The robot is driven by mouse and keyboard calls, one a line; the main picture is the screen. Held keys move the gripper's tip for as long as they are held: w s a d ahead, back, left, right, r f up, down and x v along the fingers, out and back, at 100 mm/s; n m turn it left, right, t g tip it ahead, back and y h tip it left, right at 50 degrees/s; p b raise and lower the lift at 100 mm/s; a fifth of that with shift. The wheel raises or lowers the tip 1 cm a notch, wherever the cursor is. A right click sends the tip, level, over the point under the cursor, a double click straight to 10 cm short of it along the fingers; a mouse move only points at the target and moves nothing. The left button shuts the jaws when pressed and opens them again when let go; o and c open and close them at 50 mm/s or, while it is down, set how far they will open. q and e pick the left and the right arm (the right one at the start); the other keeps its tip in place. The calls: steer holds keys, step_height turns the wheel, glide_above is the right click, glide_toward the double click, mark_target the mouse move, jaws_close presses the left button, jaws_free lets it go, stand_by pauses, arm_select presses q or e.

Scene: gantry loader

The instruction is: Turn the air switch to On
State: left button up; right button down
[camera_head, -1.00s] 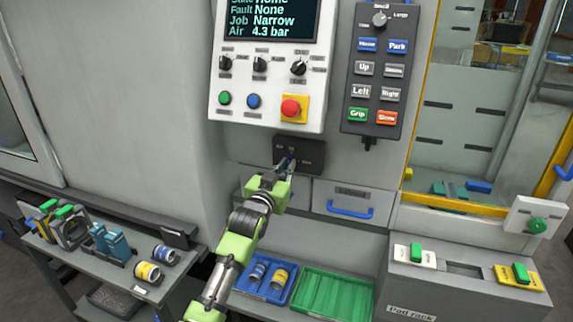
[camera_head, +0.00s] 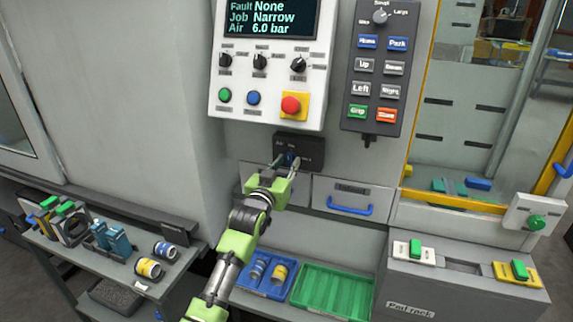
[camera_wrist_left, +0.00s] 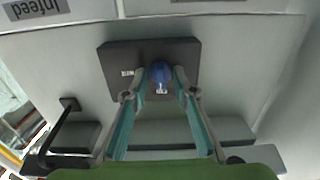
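The air switch is a dark plate (camera_head: 313,150) with a blue knob, low on the grey machine front under the control panel. The blue knob (camera_wrist_left: 160,73) shows clearly in the left wrist view, with a small pale mark at its lower end. My left gripper (camera_head: 288,161) is at the switch, its two fingers spread on either side of the knob. In the left wrist view the fingertips (camera_wrist_left: 161,78) stand close beside the knob, with what looks like a narrow gap. The display (camera_head: 268,16) reads Air 6.0 bar. My right gripper is not in view.
The control panel (camera_head: 231,110) with a red stop button (camera_head: 291,105) is just above. A button pendant (camera_head: 376,78) hangs to its right. A drawer with a blue handle (camera_head: 349,208) is right of the gripper. Blue (camera_head: 246,286) and green (camera_head: 333,293) trays lie below.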

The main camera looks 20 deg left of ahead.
arm_select(q)
steer(key=s, duration=1.2)
steer(key=shift+a, duration=0.25)
step_height(320, 180, down, 24)
steer(key=s+g, duration=0.2)
steer(key=g, duration=0.2)
steer(key=s+f+g, duration=0.2)
steer(key=s+f, duration=0.2)
steer(key=f, duration=0.3)
steer(key=s+d+f+m+g, duration=0.1)
steer(key=s+f, duration=0.3)
steer(key=f, duration=0.4)
steer(key=s+f+g, duration=0.2)
steer(key=s+f, duration=0.3)
steer(key=f, duration=0.2)
steer(key=s+f+g, duration=0.4)
steer(key=s+f, duration=1.2)
steer(key=s, duration=0.3)
steer(key=s+f+g, duration=0.2)
steer(key=s+f, duration=0.1)
steer(key=s, duration=0.8)
steer(key=s+a+f+m+g, duration=0.1)
steer(key=s+f, duration=0.3)
steer(key=s, duration=0.8)
steer(key=shift+s+a+f+g+y, duration=0.2)
steer(key=shift+s+g+y, duration=0.1)
steer(key=shift+g, duration=0.2)
